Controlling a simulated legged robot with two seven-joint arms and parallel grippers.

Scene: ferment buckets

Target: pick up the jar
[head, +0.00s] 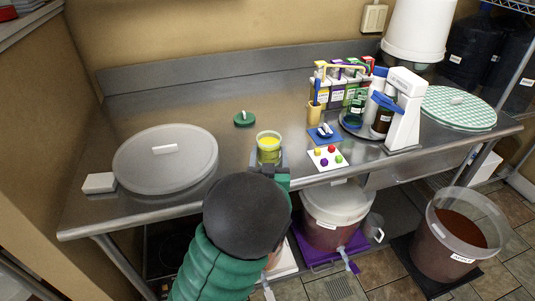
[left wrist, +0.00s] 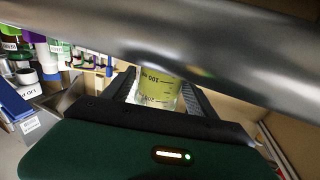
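The jar (head: 268,143) is a clear cup with yellow contents, upright near the front edge of the steel table. My left gripper (head: 269,160) reaches it from the front, with a finger on each side of the jar. In the left wrist view the jar (left wrist: 160,90), with printed marks on its side, stands between the two fingers (left wrist: 160,98). Whether the fingers press on it or stand just clear of it cannot be told. A green lid (head: 244,119) with a knob lies behind and left of the jar. My right gripper is not in view.
A large grey round lid (head: 167,158) lies to the left. A white card with coloured balls (head: 328,158) and a blue pad (head: 324,134) lie to the right, before bottles and a white stand (head: 405,115). Buckets (head: 335,205) stand below the table.

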